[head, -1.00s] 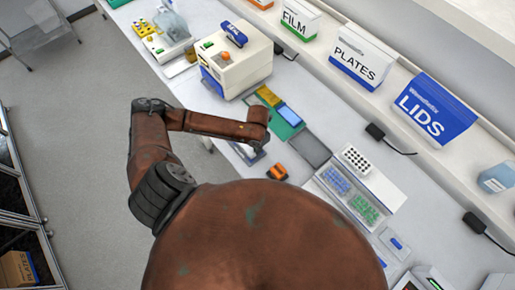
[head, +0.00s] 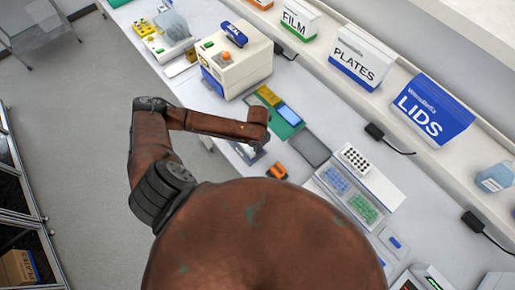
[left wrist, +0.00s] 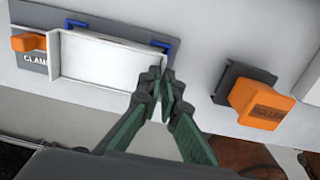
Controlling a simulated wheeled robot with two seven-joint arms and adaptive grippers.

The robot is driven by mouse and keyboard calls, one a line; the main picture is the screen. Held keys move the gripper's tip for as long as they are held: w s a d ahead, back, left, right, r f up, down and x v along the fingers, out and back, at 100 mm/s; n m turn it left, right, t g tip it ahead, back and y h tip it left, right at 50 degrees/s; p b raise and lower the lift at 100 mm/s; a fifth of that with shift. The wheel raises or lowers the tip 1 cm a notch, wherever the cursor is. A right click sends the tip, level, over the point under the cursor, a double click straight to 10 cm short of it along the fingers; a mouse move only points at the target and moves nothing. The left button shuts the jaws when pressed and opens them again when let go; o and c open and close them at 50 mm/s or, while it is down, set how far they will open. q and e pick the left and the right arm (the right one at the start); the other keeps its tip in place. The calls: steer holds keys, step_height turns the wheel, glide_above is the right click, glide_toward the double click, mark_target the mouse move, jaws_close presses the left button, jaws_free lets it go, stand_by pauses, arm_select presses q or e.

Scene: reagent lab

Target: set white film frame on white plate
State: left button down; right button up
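In the left wrist view, the white film frame (left wrist: 105,60) is a flat white rectangle with raised end walls. It lies over the clamp station at the upper left. The white plate cannot be told apart from the frame; it may be hidden under it. My left gripper (left wrist: 163,85) has its dark fingertips close together at the frame's right end wall, with a sliver of white between them. In the head view, my left wrist (head: 255,125) hangs over the station (head: 250,153) and hides the fingers. My right gripper is not in view.
An orange-handled block (left wrist: 262,103) stands right of the station; it also shows in the head view (head: 277,171). A sealing machine (head: 237,62), a green mat (head: 285,115) and a tube rack (head: 350,190) stand nearby. Boxes line the back shelf.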

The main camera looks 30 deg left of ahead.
arm_select(q)
steer(key=c, duration=2.6)
jaws_free()
steer(key=o, duration=0.5)
steer(key=shift+r, duration=0.1)
steer(key=shift+r+p, duration=0.8)
steer(key=shift+p, duration=0.2)
steer(key=shift+r+p, duration=1.55)
steer(key=shift+p, duration=0.05)
steer(key=shift+r, duration=1.05)
